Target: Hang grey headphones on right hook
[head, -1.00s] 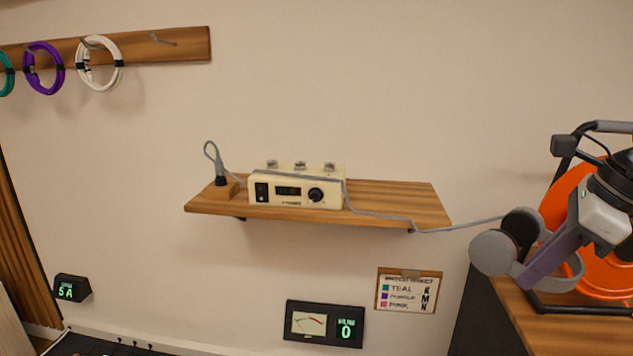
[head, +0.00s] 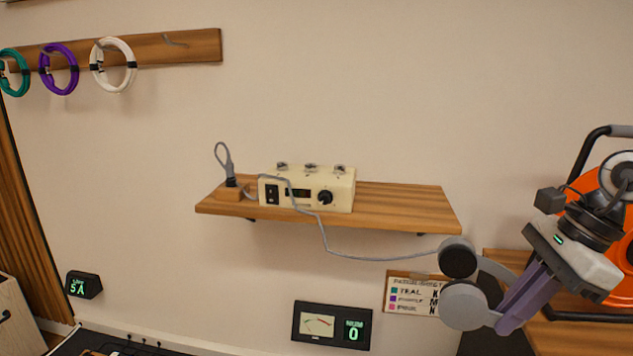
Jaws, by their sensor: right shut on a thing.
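The grey headphones (head: 464,304) hang in the air at the right, in front of the wall, with their round cups to the left. My right gripper (head: 515,312) is shut on their band, which its fingers partly hide. A grey cable (head: 375,258) runs from the headphones to the cream amplifier (head: 307,189) on the wooden shelf. A bare metal hook (head: 175,41) is at the right end of the hook rail (head: 205,46), at the upper left. My left gripper is not in view.
Teal (head: 14,72), purple (head: 59,69) and white (head: 113,65) cable coils hang on the rail. An orange reel (head: 590,235) stands at the right. The wall above the shelf is clear.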

